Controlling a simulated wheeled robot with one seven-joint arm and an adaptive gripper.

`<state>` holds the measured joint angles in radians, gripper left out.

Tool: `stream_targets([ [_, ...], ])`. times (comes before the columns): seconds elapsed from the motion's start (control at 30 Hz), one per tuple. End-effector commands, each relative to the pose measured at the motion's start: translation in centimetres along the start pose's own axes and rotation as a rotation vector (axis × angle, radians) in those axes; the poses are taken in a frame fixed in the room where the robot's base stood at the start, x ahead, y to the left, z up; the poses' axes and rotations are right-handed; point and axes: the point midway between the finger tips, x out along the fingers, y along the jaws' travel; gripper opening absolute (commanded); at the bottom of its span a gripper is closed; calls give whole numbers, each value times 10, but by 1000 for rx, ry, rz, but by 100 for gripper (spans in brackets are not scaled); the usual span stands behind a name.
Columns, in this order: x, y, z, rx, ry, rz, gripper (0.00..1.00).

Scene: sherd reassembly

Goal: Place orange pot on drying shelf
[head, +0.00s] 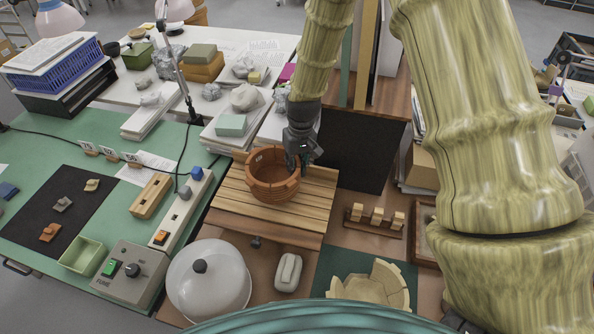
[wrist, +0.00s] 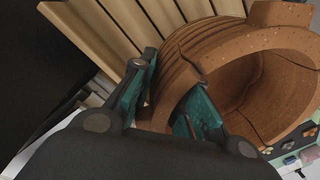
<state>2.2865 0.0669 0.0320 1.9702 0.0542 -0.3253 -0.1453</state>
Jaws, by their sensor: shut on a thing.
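The orange pot (head: 262,186) is a round, open bowl with cracks in its wall and a raised piece on its rim. It is at the slatted wooden drying shelf (head: 315,205), over its left part; whether it rests on the slats or hangs just above I cannot tell. My gripper (head: 296,160) is at the pot's right rim, shut on its wall. In the wrist view the fingers (wrist: 160,105) pinch the wall of the pot (wrist: 195,65), one inside and one outside. The shelf slats (wrist: 95,30) show beside the pot.
Left are a power strip (head: 180,210) and a control box (head: 130,273). A small wooden rack (head: 374,221) and a cream broken vessel (head: 375,285) are right. A dark upright panel (head: 358,150) stands behind.

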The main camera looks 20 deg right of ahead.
Motion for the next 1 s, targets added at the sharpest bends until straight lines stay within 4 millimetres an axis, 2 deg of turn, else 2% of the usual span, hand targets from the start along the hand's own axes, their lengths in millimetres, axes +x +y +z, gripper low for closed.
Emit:
stream_targets([
  [0.27, 7, 1, -2, 0, 1, 0, 0],
  [0.6, 32, 3, -1, -1, 1, 0, 0],
  [0.83, 34, 3, -2, -1, 1, 0, 0],
  [0.87, 36, 3, -1, -1, 0, 0, 19],
  [0.97, 35, 3, -1, -1, 0, 0, 37],
  [1.0, 35, 3, -1, -1, 0, 0, 39],
])
